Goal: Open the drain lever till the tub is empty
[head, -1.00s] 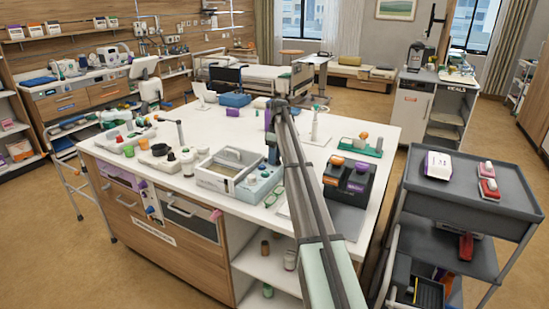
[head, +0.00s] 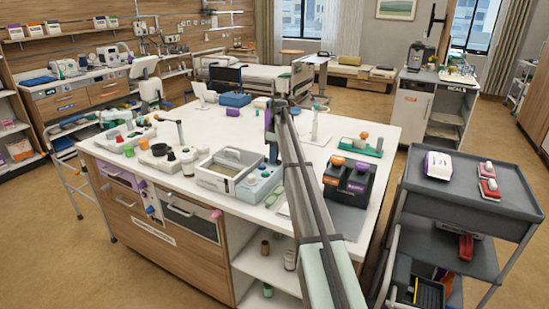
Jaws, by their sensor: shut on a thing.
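The tub (head: 203,176) is a pale grey open-topped basin with a handle-like bar across its top, in the middle front of the white counter. A light blue-grey unit (head: 262,186) with small knobs is joined to its right side. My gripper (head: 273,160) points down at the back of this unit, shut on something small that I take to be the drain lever. The lever is too small and too covered by the gripper to make out. The tub's inside looks greyish-brown; its water level cannot be read.
A black box with orange and purple knobs (head: 347,180) stands to the right of my arm. A green tray (head: 360,148) lies behind it. Cups and a dark burner-like unit (head: 160,150) stand left of the tub. A grey trolley (head: 460,195) stands right.

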